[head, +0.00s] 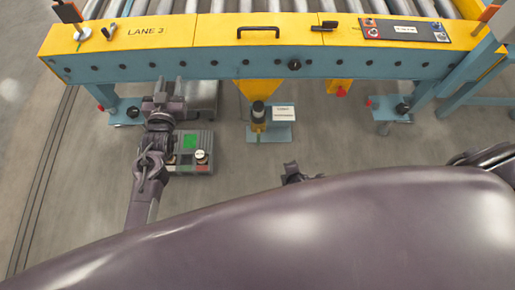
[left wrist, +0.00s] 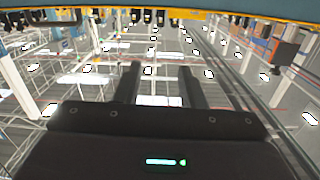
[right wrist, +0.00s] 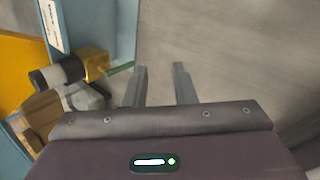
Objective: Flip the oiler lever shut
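In the right wrist view a brass fitting (right wrist: 96,65) with a black and white cylinder (right wrist: 56,74) carries a thin green lever (right wrist: 120,69), which looks like the oiler lever. The lever sticks out sideways toward my right gripper (right wrist: 160,78). That gripper is open and empty; its left fingertip appears close to the lever's end, and I cannot tell if they touch. In the head view the likely oiler is the small black-topped yellow unit (head: 258,112) under the conveyor; its lever cannot be made out. My left gripper (head: 163,92) is open and empty, left of it.
The yellow and blue conveyor (head: 270,60) spans the top of the head view. A white label (head: 284,113) is beside the oiler. My body hides much of the lower head view. Floor between is clear.

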